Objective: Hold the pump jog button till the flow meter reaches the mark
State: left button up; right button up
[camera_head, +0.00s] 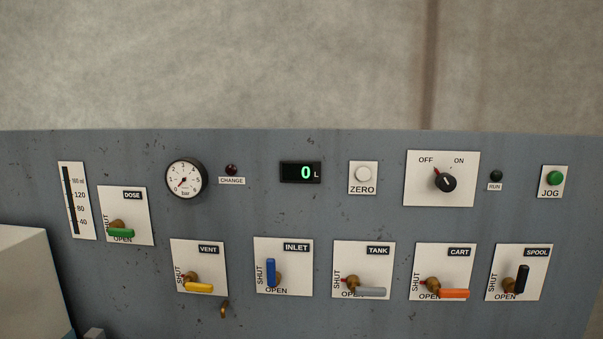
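The green JOG button (555,178) sits on a white plate at the right end of the grey panel. The flow meter (301,172) is a black digital display at the panel's upper middle and reads 0 L in green digits. No mark on it can be made out. A white ZERO button (362,174) is to its right. The OFF/ON knob (445,181) has its red pointer toward OFF. The RUN lamp (496,175) beside JOG is dark. Neither gripper is in view.
Valve levers line the lower panel (330,220): blue INLET (271,272) and black SPOOL (522,279) stand upright; green DOSE, yellow VENT, grey TANK and orange CART lie roughly level. A bar gauge (186,179) reads near zero. A pale box (30,275) stands lower left.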

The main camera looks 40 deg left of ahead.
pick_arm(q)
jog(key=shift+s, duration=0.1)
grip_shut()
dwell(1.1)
